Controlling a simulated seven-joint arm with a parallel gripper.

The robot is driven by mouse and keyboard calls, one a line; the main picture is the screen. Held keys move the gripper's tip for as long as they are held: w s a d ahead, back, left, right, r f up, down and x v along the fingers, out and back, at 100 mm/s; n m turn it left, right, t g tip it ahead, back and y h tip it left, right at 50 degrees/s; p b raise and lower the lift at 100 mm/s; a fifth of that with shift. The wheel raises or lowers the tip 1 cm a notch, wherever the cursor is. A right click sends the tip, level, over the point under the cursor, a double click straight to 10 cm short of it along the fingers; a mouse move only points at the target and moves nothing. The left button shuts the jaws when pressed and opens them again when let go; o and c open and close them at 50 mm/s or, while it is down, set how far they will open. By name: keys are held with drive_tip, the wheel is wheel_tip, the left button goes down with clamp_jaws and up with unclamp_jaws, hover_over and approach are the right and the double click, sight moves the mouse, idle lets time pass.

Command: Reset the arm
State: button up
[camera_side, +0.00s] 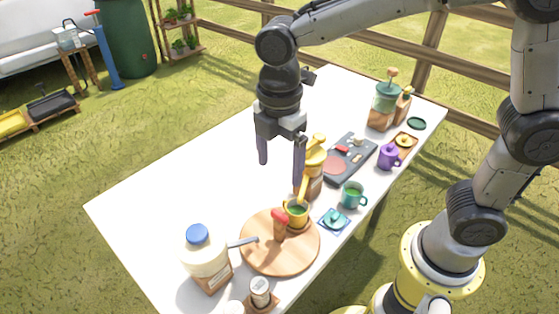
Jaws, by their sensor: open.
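My gripper (281,170) hangs over the middle of the white table (165,195), its two dark fingers spread apart and pointing down. Nothing shows between them. The right finger overlaps the yellow-lidded jar (314,165) in the picture. I cannot tell whether it touches the jar. My arm reaches in from the upper right.
A green mug (352,195), a dark tray (352,158), a purple pot (389,156) and a green-lidded jar (384,105) stand rightward. The table's left part is clear.

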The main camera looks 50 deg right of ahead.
drive_tip(key=s+d+r+m+t, duration=0.3)
drive_tip(key=s+d+r+m, duration=0.25)
drive_tip(key=d+r, duration=0.4)
drive_tip(key=s+d+f+m+t, duration=0.2)
drive_tip(key=s+d+f+m, duration=0.3)
drive_tip(key=s+m, duration=0.4)
drive_tip(key=m, duration=0.3)
drive_tip(key=shift+s+d+m+t, duration=0.25)
drive_tip(key=shift+s+m+t, duration=0.05)
drive_tip(key=shift+m, duration=0.05)
